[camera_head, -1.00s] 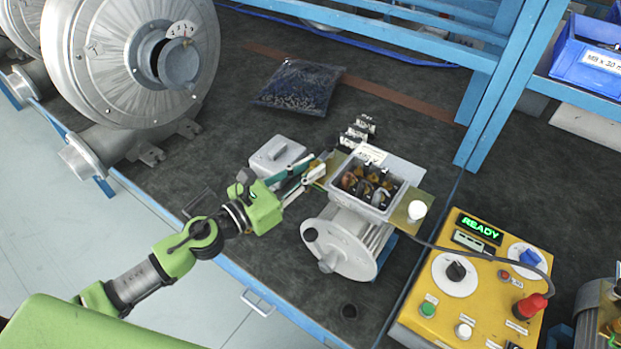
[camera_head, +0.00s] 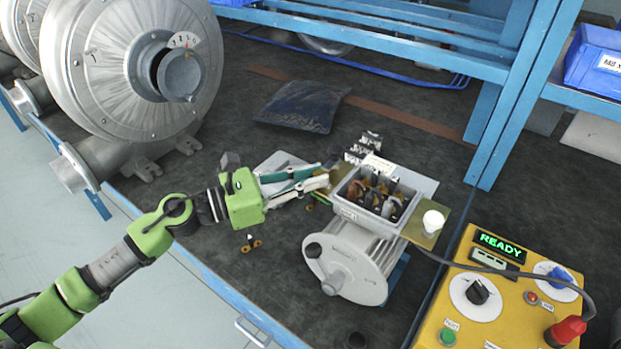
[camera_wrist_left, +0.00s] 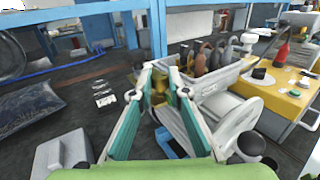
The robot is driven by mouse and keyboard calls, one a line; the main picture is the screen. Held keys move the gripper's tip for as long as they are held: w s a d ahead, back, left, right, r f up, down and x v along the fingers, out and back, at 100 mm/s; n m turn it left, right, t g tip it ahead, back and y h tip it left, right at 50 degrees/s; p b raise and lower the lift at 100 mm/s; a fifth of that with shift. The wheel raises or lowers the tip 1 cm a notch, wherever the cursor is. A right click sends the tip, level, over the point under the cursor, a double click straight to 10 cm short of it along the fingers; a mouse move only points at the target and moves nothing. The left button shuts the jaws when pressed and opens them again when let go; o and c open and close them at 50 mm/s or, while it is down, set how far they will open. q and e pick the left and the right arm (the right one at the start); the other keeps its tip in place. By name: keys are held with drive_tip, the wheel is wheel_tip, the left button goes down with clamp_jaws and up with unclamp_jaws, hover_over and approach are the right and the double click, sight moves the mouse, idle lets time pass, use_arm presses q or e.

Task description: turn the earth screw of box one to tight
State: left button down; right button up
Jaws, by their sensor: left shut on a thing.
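Box one (camera_head: 347,213) is an open grey terminal box on top of a small motor, with coloured wires and dark terminals inside. It also shows in the left wrist view (camera_wrist_left: 222,80). My left gripper (camera_head: 326,181) comes in from the left and its fingertips are together at the box's left side. In the left wrist view the teal-padded fingers (camera_wrist_left: 158,76) close on a small brass-coloured part beside the box wall, where the earth screw is. The fingertips hide most of the screw, so how tight it is cannot be seen. My right gripper is not in view.
A grey lid (camera_head: 281,161) lies behind the left fingers. Small loose parts (camera_head: 251,245) lie on the bench below them. A large blower (camera_head: 125,75) stands left, a dark bag (camera_head: 300,106) behind. A yellow control panel (camera_head: 483,300) reading READY stands right.

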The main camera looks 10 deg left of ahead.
use_arm(q)
drive_tip(key=c, duration=2.2)
unclamp_jaws()
drive_tip(key=v, duration=1.2)
